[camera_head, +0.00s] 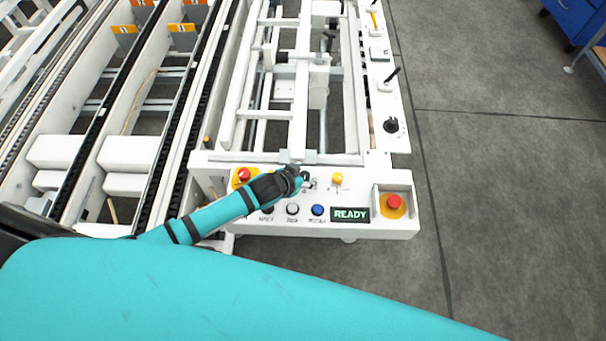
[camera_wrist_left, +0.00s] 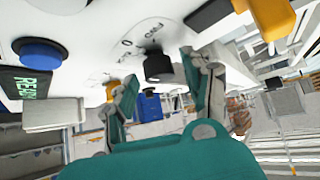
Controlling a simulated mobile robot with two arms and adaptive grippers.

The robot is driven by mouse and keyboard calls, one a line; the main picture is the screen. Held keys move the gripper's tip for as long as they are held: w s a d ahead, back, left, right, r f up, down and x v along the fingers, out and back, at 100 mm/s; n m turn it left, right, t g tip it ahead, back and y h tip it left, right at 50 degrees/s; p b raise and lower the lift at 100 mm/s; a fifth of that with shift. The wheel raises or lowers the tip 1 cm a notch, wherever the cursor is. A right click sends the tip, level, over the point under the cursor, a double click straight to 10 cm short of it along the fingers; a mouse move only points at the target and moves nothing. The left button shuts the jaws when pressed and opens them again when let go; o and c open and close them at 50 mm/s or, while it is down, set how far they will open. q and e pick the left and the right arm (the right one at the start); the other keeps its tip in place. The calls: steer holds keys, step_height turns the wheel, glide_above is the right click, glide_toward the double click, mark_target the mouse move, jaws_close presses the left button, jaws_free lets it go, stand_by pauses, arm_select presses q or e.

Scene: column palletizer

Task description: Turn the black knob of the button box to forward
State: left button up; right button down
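The white button box (camera_head: 370,227) is at the front of the machine in the head view. Its black knob (camera_head: 305,175) is partly hidden by my left gripper (camera_head: 293,178), which reaches over the panel from the left. In the left wrist view the black knob (camera_wrist_left: 158,67) sits on the white panel beside printed labels. The two fingers of my left gripper (camera_wrist_left: 160,72) are apart, one on each side of the knob, with gaps showing. I cannot tell which way the knob points. My right gripper is in neither view.
The panel also carries a blue button (camera_head: 317,210), a white button (camera_head: 292,209), a yellow button (camera_head: 337,179), a READY display (camera_head: 350,214) and red buttons at right (camera_head: 394,201) and left (camera_head: 243,174). Another black knob (camera_head: 391,125) is on the side rail. Grey floor is free at right.

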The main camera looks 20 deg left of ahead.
arm_select(q)
jaws_close()
steer(key=shift+a+m+h, duration=0.15)
steer(key=shift+m+h, duration=0.45)
steer(key=shift+m, duration=0.2)
steer(key=shift+w+a+f+m+g+h+b, duration=0.1)
steer(key=shift+w+a+m+g+h+b, duration=0.1)
steer(key=shift+m+g+h+b, duration=0.45)
steer(key=m+g+h+b, duration=0.1)
steer(key=m+b, duration=0.1)
steer(key=b, duration=0.4)
steer(key=m+g+h+b, duration=0.1)
steer(key=m+h+b, duration=0.1)
steer(key=b, duration=0.5)
steer(key=shift+f+m+g+b, duration=0.15)
steer(key=shift+m+g+b, duration=0.2)
steer(key=shift+m, duration=0.5)
steer(key=shift+r+m+b, duration=0.2)
steer(key=shift+m+b, duration=0.1)
steer(key=shift+b, duration=0.15)
